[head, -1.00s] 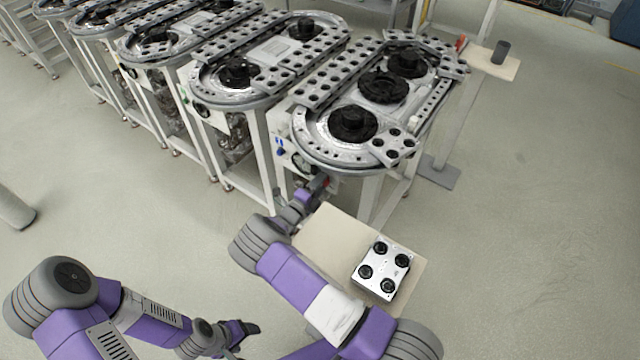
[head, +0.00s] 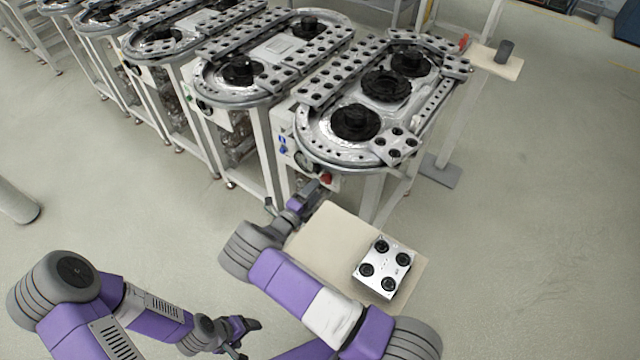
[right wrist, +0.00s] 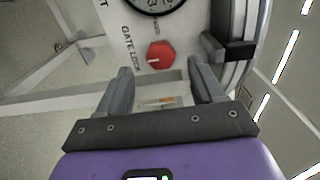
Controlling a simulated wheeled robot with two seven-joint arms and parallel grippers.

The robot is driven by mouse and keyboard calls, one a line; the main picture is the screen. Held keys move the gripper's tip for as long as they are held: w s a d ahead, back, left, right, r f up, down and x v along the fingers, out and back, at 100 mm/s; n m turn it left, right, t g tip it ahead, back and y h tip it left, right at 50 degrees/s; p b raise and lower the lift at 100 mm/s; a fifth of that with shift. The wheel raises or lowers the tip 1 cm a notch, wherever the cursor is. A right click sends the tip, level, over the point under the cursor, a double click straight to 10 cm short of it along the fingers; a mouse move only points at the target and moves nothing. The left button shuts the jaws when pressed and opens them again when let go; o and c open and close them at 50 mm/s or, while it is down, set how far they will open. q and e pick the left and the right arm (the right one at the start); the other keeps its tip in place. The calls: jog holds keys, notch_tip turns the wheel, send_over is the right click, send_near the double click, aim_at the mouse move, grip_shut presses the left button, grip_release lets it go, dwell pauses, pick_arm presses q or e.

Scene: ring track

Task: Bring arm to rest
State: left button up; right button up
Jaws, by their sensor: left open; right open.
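My right arm reaches from the bottom of the head view toward the front of the nearest ring track (head: 350,165). My right gripper (head: 291,196) is beside the track's front panel, below the red gate lock knob (head: 326,178). In the right wrist view the fingers of my right gripper (right wrist: 157,82) are spread with nothing between them. The red knob (right wrist: 160,54) shows ahead of the fingertips and apart from them, beside the "GATE LOCK" label. My left gripper (head: 252,338) is low in the head view, open and empty, above the floor.
A beige board (head: 330,240) in front of the track carries a silver block with black round parts (head: 385,267). A small shelf (head: 490,62) with a dark cylinder (head: 504,50) stands at the track's far right. More ring tracks line up to the left. The floor at right is clear.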

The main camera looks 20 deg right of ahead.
jog(key=shift+v, duration=1.25)
